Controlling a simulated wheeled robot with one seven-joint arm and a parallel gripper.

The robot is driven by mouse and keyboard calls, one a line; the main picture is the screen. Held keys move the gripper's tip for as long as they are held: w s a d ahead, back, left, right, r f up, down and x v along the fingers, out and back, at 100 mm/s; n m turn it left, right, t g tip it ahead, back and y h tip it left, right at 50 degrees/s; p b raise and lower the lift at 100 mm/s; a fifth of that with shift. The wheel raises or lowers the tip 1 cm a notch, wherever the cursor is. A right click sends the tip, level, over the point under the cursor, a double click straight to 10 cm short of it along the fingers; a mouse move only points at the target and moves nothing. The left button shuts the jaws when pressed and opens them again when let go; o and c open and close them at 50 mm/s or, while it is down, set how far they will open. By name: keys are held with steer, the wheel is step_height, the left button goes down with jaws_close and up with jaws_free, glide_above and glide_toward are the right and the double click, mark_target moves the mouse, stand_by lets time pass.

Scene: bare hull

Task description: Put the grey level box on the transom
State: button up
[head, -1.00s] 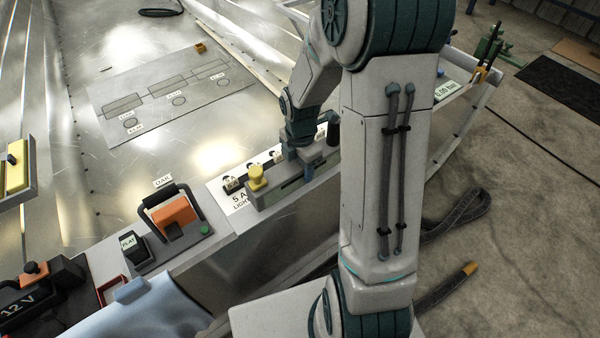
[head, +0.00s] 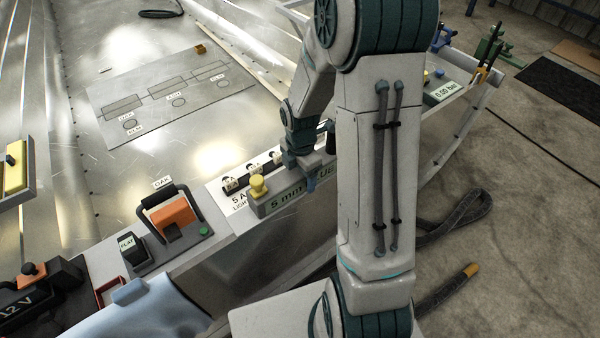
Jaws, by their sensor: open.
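My gripper (head: 311,183) is open, pointing down at the right part of this box. One finger shows in front of the display; the other finger is hidden, and I cannot tell whether they touch the box. My arm covers the area to the right of it. I cannot tell which surface is the transom.
An orange block in a black-handled holder (head: 173,214) and a black box marked FLAT (head: 131,246) stand to the left. A 0.00 bar display (head: 446,92) is at right. The metal hull floor behind is mostly clear.

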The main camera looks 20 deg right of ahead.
step_height(320, 180, up, 12)
steer(key=shift+f+p, duration=0.2)
steer(key=shift+p, duration=0.95)
steer(key=s+a+r+m+t, duration=0.1)
steer(key=s+r+m, duration=0.3)
steer(key=s+m, duration=0.3)
steer(key=s+a+r+m+t, duration=0.1)
steer(key=s+r+m, duration=0.4)
steer(key=m, duration=0.9)
steer(key=s+a, duration=0.1)
steer(key=s, duration=0.1)
steer(key=shift+s+r+m, duration=0.15)
steer(key=shift+s+m, duration=0.15)
steer(key=shift+s, duration=0.1)
